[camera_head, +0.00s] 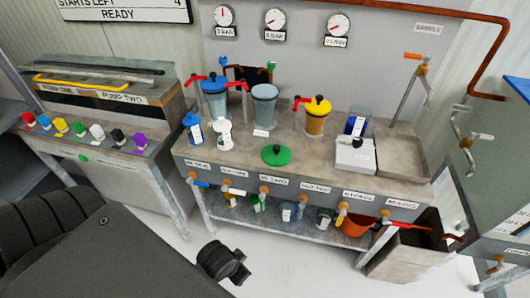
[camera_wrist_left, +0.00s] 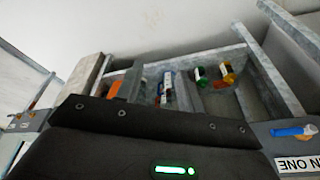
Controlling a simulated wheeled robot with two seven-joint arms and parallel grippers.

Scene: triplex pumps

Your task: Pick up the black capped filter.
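On the low shelf under the bench stands a small jar with a dark top (camera_head: 325,217), seen in the head view between a bluish jar and an orange pot. It looks like the black capped filter, but it is small and partly shaded. I cannot pick it out clearly in the left wrist view. A dark arm of mine fills the lower left of the head view, away from the shelf. My left gripper's dark housing (camera_wrist_left: 150,145), with a green light, fills the bottom of the wrist view. My right gripper is not in view.
The shelf also holds a bluish jar (camera_head: 288,211), a green jar (camera_wrist_left: 200,75), a yellow jar (camera_wrist_left: 227,72) and an orange pot (camera_head: 355,224). Valve handles stick out along the bench front above. A grey bin (camera_head: 405,255) stands at right.

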